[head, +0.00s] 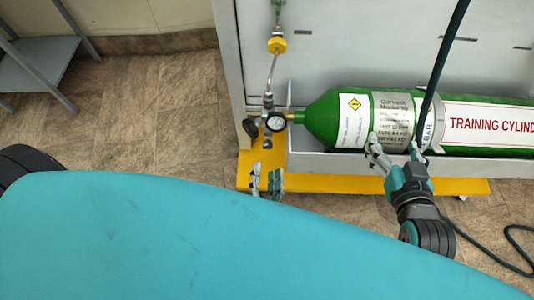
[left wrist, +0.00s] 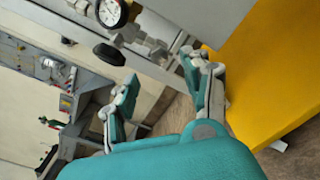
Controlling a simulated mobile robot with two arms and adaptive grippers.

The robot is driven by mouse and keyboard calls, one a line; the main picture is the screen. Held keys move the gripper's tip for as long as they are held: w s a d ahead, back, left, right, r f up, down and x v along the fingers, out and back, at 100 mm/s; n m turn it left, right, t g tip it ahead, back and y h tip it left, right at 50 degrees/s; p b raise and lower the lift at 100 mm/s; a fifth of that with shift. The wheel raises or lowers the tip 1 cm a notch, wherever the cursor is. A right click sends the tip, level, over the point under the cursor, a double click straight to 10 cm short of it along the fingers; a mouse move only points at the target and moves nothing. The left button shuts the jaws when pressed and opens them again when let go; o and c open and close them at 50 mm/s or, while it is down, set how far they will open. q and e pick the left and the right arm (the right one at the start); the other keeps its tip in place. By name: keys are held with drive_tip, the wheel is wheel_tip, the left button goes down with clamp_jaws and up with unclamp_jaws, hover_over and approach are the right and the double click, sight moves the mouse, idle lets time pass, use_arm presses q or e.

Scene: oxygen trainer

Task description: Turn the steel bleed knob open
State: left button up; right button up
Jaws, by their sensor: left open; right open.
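A small steel-coloured knob (head: 267,142), which looks like the bleed knob, sits below the round gauge (head: 275,121) at the left end of the green cylinder. In the left wrist view the steel knob (left wrist: 158,50) appears just beyond the fingertips. My left gripper (head: 267,177) is open and empty, just below the knob and apart from it in the head view. Its two fingers also show spread in the left wrist view (left wrist: 161,70). My right gripper (head: 393,147) is open in front of the cylinder's lower side; whether it touches is unclear. The knob's turned position cannot be read.
A black knob (head: 250,127) lies left of the gauge. The green cylinder (head: 320,117) lies in a grey frame above a yellow base (head: 350,184). A dark hose (head: 446,50) crosses it. A grey stand (head: 38,70) is at upper left, with clear floor between.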

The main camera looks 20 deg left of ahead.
use_arm(q)
drive_tip(key=shift+v, duration=1.6)
